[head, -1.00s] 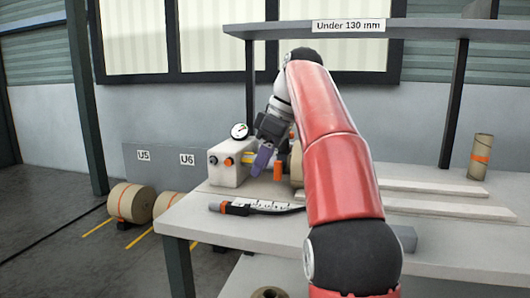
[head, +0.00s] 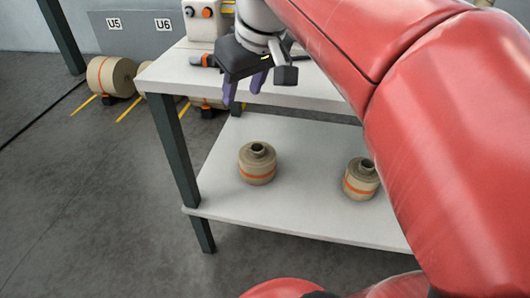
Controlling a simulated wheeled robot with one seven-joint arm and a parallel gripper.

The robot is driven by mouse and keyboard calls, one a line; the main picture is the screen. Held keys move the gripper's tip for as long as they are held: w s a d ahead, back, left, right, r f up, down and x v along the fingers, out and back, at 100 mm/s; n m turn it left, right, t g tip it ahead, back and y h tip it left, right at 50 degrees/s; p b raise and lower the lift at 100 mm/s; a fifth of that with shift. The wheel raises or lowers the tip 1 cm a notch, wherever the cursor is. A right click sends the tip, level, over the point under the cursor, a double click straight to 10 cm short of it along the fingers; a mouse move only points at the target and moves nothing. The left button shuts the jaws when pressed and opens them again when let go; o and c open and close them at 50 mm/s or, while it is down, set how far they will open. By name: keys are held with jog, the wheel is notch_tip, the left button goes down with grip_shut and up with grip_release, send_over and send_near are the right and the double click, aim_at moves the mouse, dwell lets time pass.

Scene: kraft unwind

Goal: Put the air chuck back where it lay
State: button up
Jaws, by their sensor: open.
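The air chuck (head: 206,60), a dark piece with a small orange part, lies on the upper tabletop (head: 165,72) near its left end. It is partly hidden behind my gripper, so its far end does not show. My gripper (head: 244,89) is open, with two purple fingers pointing down and nothing seen between them. In the picture it is just right of and below the chuck, over the table's front edge. I cannot tell its exact distance from the table.
Kraft rolls (head: 257,164) (head: 361,180) stand on the lower shelf (head: 300,205). A large roll (head: 110,78) lies on the floor at left. My red arm covers the right side.

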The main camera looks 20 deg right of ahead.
jog(key=s+f+m, duration=0.1)
jog(key=s+f, duration=0.4)
jog(key=f, duration=0.3)
jog(key=s+f+m+t+h, duration=0.1)
jog(key=s+f+m, duration=0.1)
jog(key=s+f, duration=0.4)
jog(key=shift+s+a+f, duration=0.25)
jog(key=shift+a+f, duration=0.1)
jog(key=shift+f, duration=0.6)
